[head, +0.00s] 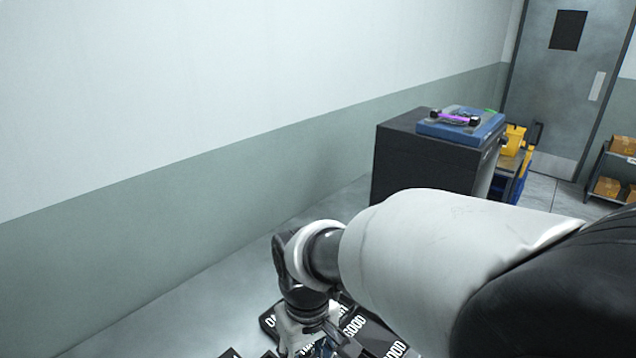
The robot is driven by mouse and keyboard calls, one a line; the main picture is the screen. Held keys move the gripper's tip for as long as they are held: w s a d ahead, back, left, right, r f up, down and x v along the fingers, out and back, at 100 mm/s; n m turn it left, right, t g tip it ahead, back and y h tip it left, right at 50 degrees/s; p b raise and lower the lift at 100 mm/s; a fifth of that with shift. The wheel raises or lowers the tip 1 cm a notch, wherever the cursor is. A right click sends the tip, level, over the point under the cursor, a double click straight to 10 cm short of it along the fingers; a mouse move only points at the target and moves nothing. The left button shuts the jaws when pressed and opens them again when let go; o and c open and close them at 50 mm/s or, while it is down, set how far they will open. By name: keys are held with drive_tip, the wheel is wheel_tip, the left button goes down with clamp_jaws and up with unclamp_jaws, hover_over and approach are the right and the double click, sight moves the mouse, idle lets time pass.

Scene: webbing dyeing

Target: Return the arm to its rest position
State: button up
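My arm (455,255) reaches in from the lower right corner across the front of the picture. Its wrist (300,255) bends downward left of the picture's middle. My gripper (318,343) hangs below the wrist at the bottom edge. Its fingers are cut off or lost among dark shapes there, so I cannot tell whether it is open or holding anything.
Dark panels (358,327) with white lettering, partly reading "GOOD", lie under the wrist. A black cabinet (415,165) with a blue device (462,126) on top stands behind my arm. The wall (200,190) runs along the left. A grey door (565,95) and shelf with boxes (610,187) are far right.

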drive_tip(key=s+d+r+m+t, duration=0.2)
drive_tip(key=s+d+r+m, duration=0.1)
drive_tip(key=s+d, duration=0.3)
drive_tip(key=s+d+r+m+t, duration=0.2)
drive_tip(key=s+d+r, duration=0.4)
drive_tip(key=d, duration=0.4)
drive_tip(key=shift+s+d+r+m, duration=0.3)
drive_tip(key=shift+s+m, duration=0.2)
drive_tip(key=shift+m, duration=0.2)
